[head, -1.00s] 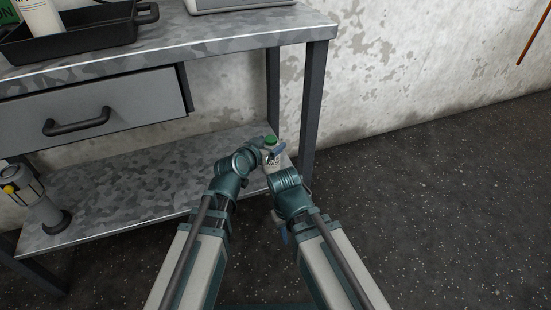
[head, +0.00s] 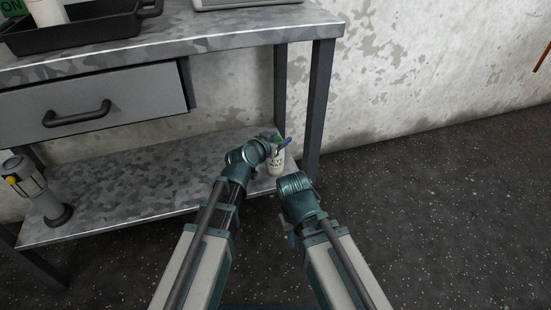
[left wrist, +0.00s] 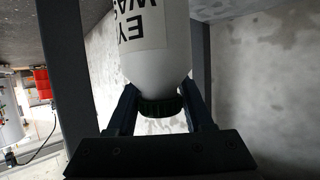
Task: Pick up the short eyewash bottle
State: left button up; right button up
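The short eyewash bottle (head: 277,162) is white with a black label and a green cap, near the right end of the lower shelf (head: 130,185) in the head view. My left gripper (head: 284,143) is at its top. In the left wrist view the bottle (left wrist: 157,55) points cap towards the camera. The left fingers (left wrist: 162,100) lie on both sides of its neck and cap and look shut on it. Whether its base touches the shelf is unclear. My right gripper (head: 289,238) is lower, apart from the bottle, and mostly hidden by its own arm.
A grey drawer (head: 90,100) with a dark handle hangs under the worktop (head: 200,48). A dark table leg (head: 320,105) stands just right of the bottle. A grey and yellow device (head: 35,190) is at the shelf's left. The floor (head: 450,200) to the right is clear.

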pick_arm(q)
grip_shut()
dwell(1.1)
